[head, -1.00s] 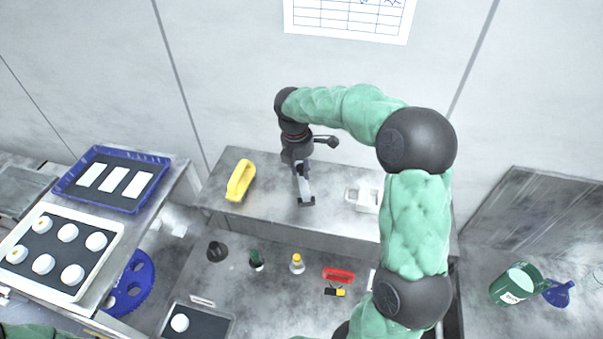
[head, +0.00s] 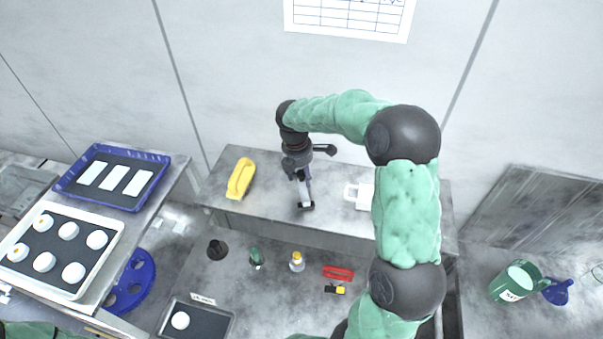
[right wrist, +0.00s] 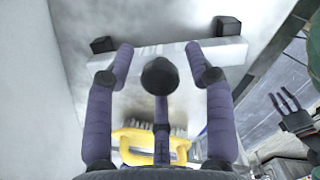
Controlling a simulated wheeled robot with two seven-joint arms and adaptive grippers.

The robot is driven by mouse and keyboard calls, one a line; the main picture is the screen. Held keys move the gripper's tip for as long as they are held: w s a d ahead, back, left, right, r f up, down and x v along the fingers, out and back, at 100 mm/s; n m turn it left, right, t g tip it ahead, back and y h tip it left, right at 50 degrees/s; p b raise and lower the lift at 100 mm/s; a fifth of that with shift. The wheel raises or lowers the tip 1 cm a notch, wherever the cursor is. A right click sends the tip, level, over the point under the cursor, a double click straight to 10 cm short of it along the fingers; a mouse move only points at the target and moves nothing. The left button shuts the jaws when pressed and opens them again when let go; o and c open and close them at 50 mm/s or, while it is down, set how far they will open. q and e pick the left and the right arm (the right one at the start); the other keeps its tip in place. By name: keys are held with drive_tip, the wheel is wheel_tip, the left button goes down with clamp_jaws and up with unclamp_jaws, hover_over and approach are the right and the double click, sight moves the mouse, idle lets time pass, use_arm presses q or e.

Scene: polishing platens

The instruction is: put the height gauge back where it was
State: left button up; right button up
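The height gauge, a silver bar (right wrist: 180,55) with a black block near each end, lies across the fingers of my right gripper (right wrist: 162,72) in the right wrist view. The gripper appears shut on it. In the head view my right gripper (head: 298,172) is over the raised steel shelf (head: 270,200), and the gauge (head: 305,191) hangs below it, its dark lower end near the shelf's front edge. I cannot tell whether it touches the shelf. My left gripper (right wrist: 286,106) is small at the right of the right wrist view, fingers apart, and looks empty.
A yellow-handled brush (head: 240,179) lies left on the shelf, a white piece (head: 351,194) right. Below stand small bottles (head: 297,262), a red item (head: 338,272) and a tray (head: 215,325). Left are a blue tray (head: 68,181) and a white tray (head: 75,293). Shelf space flanks the gauge.

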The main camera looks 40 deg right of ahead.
drive_tip(key=shift+r, duration=0.1)
wheel_tip(320, 180, up, 12)
drive_tip(key=a, duration=0.1)
drive_tip(key=shift+a, duration=0.25)
idle(0.4)
idle(0.4)
